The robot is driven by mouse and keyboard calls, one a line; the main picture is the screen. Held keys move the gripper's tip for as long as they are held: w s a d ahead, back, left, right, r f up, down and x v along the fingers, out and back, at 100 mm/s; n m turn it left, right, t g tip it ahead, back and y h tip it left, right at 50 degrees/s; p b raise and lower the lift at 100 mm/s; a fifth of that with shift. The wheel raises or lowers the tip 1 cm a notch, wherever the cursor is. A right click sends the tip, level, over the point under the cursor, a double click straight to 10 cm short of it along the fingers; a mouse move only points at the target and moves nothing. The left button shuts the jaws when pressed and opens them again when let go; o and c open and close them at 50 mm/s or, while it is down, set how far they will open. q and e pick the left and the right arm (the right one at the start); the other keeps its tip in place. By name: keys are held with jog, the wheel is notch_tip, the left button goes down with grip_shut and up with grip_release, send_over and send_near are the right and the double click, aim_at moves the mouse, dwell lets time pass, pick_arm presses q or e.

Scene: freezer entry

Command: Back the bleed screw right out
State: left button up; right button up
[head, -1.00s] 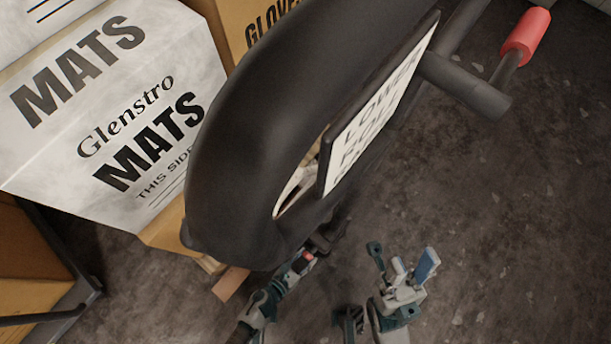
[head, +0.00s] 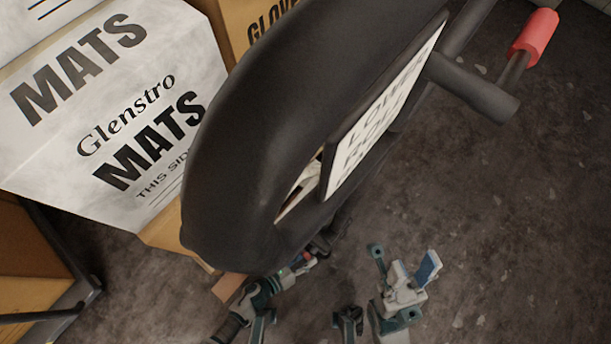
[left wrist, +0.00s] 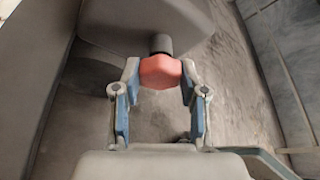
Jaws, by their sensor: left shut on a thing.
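The bleed screw shows in the left wrist view as a red faceted head (left wrist: 161,71) in front of a short dark round stub (left wrist: 161,44). The stub meets a dark body behind it; I cannot tell how far the screw sits in. My left gripper (left wrist: 160,76) has its fingers closed on both sides of the red head. In the head view my left gripper (head: 302,263) is low, under the big black curved body (head: 255,150), and mostly hides the screw. My right gripper (head: 404,256) is to its right, fingers spread, empty, above the floor.
A sign (head: 385,112) with partly legible print is fixed to the black body. A dark bar with a red grip (head: 535,32) reaches out at upper right. Cartons marked MATS (head: 120,120) stand at left, beside a dark frame (head: 85,285). The floor at right is clear.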

pick_arm(q)
jog(key=shift+a+f, duration=0.1)
jog(key=shift+a, duration=0.05)
jog(key=o, duration=1.1)
jog(key=shift+o, duration=0.2)
notch_tip(320, 180, up, 10)
jog(key=shift+w, duration=0.1)
